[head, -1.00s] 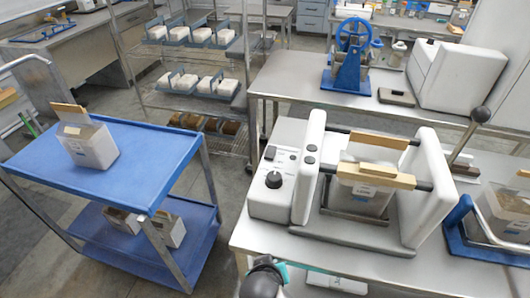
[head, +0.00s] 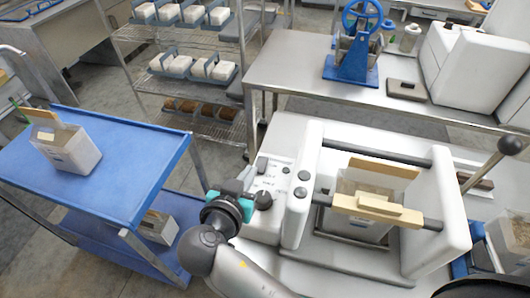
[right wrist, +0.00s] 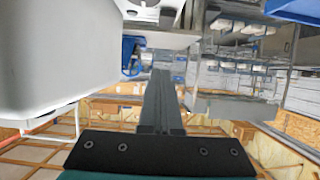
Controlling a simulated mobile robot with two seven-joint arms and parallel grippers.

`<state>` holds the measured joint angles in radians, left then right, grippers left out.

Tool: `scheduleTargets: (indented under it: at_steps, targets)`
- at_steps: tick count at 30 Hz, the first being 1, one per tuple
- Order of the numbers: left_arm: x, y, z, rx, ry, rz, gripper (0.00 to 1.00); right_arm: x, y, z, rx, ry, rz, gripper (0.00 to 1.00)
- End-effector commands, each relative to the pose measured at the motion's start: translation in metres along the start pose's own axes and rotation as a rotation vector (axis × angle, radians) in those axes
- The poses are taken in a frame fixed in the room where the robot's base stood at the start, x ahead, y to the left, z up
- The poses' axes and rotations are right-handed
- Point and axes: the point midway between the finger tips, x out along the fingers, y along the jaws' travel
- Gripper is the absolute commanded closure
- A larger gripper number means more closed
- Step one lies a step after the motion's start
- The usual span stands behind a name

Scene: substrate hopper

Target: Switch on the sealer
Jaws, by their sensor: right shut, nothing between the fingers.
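The sealer is a white machine (head: 432,205) on the steel bench in the head view. My left gripper is not in view.
A bag with a wooden bar (head: 378,208) stands in the sealer's frame. A blue cart (head: 110,185) with bagged blocks is at left. A blue hand-wheel machine (head: 355,50) stands on the bench behind. A lever with a dark ball (head: 510,145) rises at right.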

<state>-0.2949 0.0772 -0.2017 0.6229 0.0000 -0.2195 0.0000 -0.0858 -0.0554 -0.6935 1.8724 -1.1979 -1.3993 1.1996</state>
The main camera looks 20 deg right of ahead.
Motion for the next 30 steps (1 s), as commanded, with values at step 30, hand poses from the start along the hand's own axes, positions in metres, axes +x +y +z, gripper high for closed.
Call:
scheduleTargets:
  at_steps: [30]
  targets:
    - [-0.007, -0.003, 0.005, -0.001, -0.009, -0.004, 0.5, 0.114, 0.001, 0.014, -0.008, -0.003, 0.001, 1.0]
